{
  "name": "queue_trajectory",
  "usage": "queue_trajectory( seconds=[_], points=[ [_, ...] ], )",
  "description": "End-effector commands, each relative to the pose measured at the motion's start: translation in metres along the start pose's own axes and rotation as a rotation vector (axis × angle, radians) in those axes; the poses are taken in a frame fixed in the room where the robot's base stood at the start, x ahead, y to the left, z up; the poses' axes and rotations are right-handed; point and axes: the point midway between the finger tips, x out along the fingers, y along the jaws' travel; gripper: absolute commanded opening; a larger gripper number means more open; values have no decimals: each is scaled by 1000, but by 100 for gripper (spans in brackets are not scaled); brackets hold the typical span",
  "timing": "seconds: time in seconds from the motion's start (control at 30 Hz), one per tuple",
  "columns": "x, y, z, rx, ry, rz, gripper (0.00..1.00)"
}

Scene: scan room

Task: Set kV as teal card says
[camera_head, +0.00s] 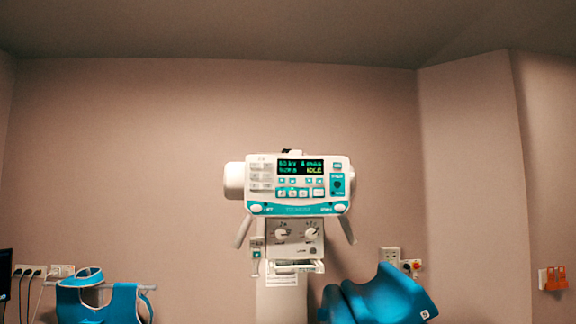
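An x-ray console (298,184) in white and teal stands in the middle of the head view, facing me. Its dark display (301,167) shows small green and yellow text; it seems to read about "60 kV", "4 mAs" and "IDLE", but is blurred. Below is a grey panel with a left knob (281,234) and a right knob (311,233); their markings are too small to read. My gripper is not in view.
A blue curved padded thing (385,298) with a white label is at the bottom, right of the console's column. A blue vest (95,298) hangs at lower left. Wall sockets (390,255) and an orange holder (556,278) are on the right. The wall above is bare.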

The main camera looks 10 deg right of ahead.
Motion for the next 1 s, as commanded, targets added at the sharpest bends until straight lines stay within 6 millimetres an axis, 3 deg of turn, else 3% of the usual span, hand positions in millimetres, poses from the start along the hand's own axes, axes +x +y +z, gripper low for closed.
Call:
queue_trajectory(
  seconds=[0.03,0.2,1.0],
  points=[
    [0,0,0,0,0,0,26],
    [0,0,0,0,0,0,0],
    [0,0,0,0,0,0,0]
  ],
)
